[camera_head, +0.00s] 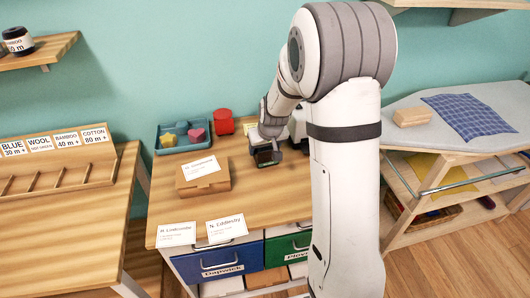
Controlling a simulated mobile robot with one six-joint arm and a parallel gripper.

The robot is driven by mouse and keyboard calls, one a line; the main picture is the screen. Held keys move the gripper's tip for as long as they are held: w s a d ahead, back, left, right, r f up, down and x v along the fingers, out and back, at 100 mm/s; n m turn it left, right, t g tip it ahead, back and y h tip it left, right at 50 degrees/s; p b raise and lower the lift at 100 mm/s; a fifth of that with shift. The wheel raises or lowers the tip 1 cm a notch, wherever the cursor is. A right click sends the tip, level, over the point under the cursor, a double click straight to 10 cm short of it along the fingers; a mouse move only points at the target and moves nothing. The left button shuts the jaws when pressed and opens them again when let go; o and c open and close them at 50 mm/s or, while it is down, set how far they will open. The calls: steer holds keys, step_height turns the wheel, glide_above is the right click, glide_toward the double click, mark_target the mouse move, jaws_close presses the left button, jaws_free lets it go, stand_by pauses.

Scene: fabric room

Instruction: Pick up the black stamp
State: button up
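My gripper (267,156) hangs over the back middle of the wooden desk (265,195), right of a cardboard box. A dark, blocky shape shows at its lower end. I cannot tell whether this is the fingers alone or the black stamp between them. No separate black stamp is clearly visible elsewhere on the desk. My arm hides part of the desk behind and to the right of the gripper.
A teal tray (160,150) with colored shapes and a red object (223,121) stand at the back left. The cardboard box (203,176) and two name cards (227,228) are in front. An ironing board (430,130) is at right. Bare desk lies right of the box.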

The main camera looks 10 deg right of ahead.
steer(key=c, duration=0.5)
steer(key=shift+c, duration=0.2)
